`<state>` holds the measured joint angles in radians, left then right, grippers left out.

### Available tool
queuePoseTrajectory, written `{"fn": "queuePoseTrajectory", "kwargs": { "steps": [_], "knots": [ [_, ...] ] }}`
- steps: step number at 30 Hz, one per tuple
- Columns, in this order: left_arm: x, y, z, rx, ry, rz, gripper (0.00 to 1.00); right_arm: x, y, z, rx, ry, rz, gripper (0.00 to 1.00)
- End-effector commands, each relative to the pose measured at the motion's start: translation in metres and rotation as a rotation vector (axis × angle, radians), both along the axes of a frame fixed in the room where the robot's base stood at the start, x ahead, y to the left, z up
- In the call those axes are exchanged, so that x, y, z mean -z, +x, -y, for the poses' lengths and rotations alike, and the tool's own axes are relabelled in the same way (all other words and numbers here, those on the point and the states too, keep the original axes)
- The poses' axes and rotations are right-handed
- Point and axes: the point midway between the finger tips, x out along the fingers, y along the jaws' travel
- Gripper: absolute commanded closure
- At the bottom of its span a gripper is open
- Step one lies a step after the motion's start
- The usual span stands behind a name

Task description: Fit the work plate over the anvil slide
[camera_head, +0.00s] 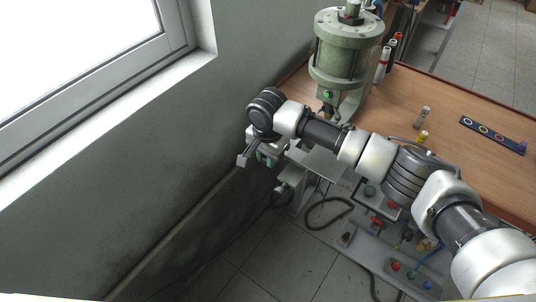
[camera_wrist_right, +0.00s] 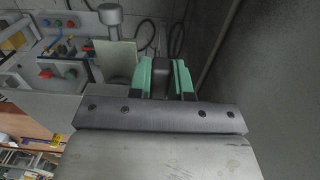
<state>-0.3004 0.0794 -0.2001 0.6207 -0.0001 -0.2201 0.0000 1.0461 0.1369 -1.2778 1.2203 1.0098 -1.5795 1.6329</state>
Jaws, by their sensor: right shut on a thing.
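My right gripper (camera_head: 264,158) is beyond the bench's left end, in front of the grey wall. In the right wrist view its green-padded fingers (camera_wrist_right: 165,76) are closed around a dark grey piece (camera_wrist_right: 175,70), which I take to be the work plate. Most of it is hidden. A small grey square part (camera_head: 243,160) shows left of the gripper in the head view; I cannot tell whether it belongs to the held piece. The green press (camera_head: 345,50) stands at the bench's far left corner. My arm covers its lower part, and I cannot make out the anvil slide. My left gripper is out of view.
A control panel with coloured buttons (camera_head: 412,275) and dark hoses lie below. The window wall is close on the left.

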Motion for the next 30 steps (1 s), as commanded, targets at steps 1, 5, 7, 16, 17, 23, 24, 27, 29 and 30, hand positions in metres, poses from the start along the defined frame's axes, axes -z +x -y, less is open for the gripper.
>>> {"fn": "queuePoseTrajectory", "kwargs": {
  "steps": [1, 5, 7, 16, 17, 23, 24, 27, 29, 30],
  "knots": [
    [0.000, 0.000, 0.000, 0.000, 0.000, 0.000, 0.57, 0.000, 0.000, 0.000, 0.000, 0.000, 0.001, 1.00],
    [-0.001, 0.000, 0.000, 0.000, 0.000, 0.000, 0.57, 0.003, 0.000, 0.000, 0.000, 0.001, 0.001, 1.00],
    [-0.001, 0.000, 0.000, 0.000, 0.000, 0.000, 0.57, 0.005, 0.000, 0.000, 0.000, 0.001, 0.001, 1.00],
    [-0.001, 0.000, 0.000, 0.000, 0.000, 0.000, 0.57, 0.011, 0.000, 0.000, 0.001, 0.001, 0.002, 1.00],
    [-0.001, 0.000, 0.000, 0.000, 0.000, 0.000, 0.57, 0.011, 0.001, 0.000, 0.001, 0.001, 0.002, 1.00],
    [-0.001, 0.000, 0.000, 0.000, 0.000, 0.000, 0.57, 0.011, 0.000, 0.000, 0.000, 0.000, 0.001, 1.00],
    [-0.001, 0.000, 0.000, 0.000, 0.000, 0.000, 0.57, 0.011, 0.000, 0.000, 0.000, 0.000, 0.001, 1.00],
    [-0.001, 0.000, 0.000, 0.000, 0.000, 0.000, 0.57, 0.011, 0.000, 0.000, 0.000, 0.000, 0.001, 1.00],
    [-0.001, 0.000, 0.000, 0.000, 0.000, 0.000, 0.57, 0.011, 0.000, 0.000, 0.000, 0.000, 0.001, 1.00],
    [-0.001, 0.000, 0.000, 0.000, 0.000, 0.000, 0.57, 0.012, 0.000, 0.000, 0.000, 0.000, 0.001, 1.00]
  ]
}}
